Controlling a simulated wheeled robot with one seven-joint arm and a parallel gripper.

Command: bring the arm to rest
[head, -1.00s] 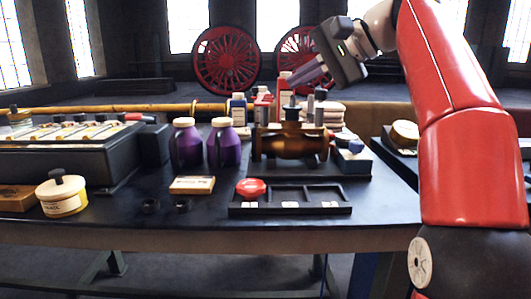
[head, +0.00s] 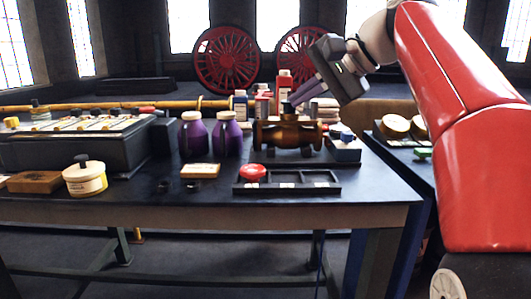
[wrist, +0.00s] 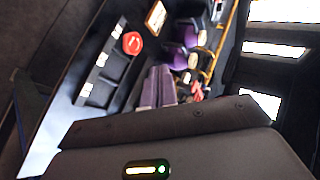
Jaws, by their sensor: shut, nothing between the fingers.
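My gripper (head: 301,93) is at the upper right of the head view, above the back of the bench. Its fingers point down and to the left, and they are shut with nothing between them. In the wrist view the closed purple-grey fingers (wrist: 158,87) show over the bench. The brass valve body (head: 290,136) stands on its dark base below the gripper, apart from it. My red arm reaches in from the right.
A black sectioned tray (head: 287,188) holds a red round knob (head: 252,172). Two purple bottles (head: 193,135) stand left of the valve. A cream tin (head: 85,179) sits at the front left. Red bottles (head: 284,84) stand at the back. A second bench (head: 408,165) is at the right.

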